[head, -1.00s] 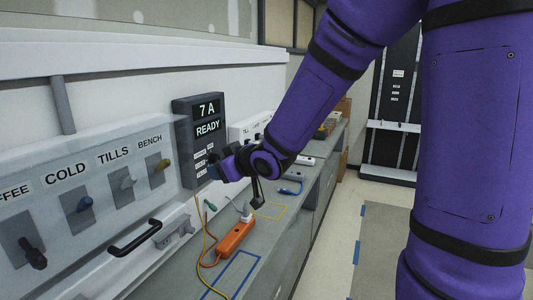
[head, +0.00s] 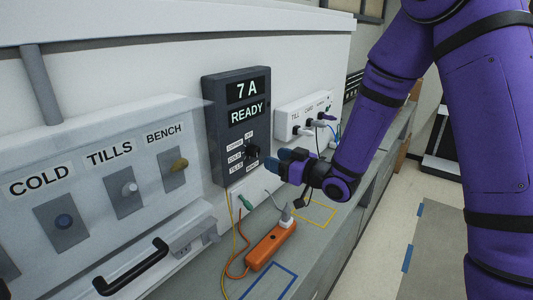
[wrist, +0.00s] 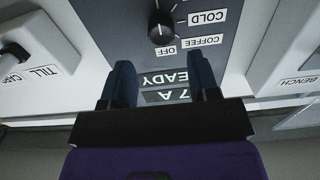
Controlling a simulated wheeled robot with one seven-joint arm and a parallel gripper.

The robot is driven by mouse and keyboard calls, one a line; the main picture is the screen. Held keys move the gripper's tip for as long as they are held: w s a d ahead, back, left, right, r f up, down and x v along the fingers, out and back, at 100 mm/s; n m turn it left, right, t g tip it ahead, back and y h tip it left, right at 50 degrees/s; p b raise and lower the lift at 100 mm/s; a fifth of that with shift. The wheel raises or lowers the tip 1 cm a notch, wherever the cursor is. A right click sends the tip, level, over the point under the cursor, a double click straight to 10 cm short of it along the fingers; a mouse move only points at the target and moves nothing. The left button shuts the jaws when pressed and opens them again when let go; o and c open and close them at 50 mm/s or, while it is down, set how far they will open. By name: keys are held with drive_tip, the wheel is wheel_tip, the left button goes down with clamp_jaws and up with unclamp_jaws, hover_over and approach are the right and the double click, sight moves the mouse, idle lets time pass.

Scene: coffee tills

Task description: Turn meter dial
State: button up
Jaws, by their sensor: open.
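The meter (head: 236,125) is a dark upright box on the wall with a display reading "7 A" and "READY". Its black dial (head: 252,150) sits below the display, among small labels such as COFFEE, COLD, TILLS and OFF. In the wrist view, upside down, the dial (wrist: 161,30) shows its white pointer mark, with COLD, COFFEE and OFF labels beside it. My gripper (head: 276,159) is in front of the meter, just right of the dial. In the wrist view its two blue fingers (wrist: 165,85) are apart with nothing between them, and the dial lies beyond their tips.
A switch panel (head: 100,222) labelled COLD, TILLS and BENCH is on the left, with a black handle (head: 130,268) below. An orange power strip (head: 271,247) with cables lies on the counter. A white socket box (head: 300,117) with plugs is right of the meter.

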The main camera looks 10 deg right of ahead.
sight(257, 152)
drive_tip(key=x, duration=0.7)
drive_tip(key=shift+a+f, duration=0.1)
drive_tip(key=shift+a, duration=0.1)
drive_tip(key=shift+d, duration=0.1)
drive_tip(key=c, duration=0.5)
drive_tip(key=m, duration=0.3)
drive_tip(key=shift+d, duration=0.1)
drive_tip(key=shift+c, duration=0.2)
drive_tip(key=m, duration=0.4)
drive_tip(key=shift+m, duration=0.3)
drive_tip(key=m, duration=1)
drive_tip(key=shift+m, duration=0.4)
drive_tip(key=m, duration=0.4)
drive_tip(key=shift+m, duration=0.4)
drive_tip(key=m, duration=1.2)
drive_tip(key=shift+m, duration=0.4)
drive_tip(key=o, duration=0.8)
drive_tip(key=shift+s, duration=0.1)
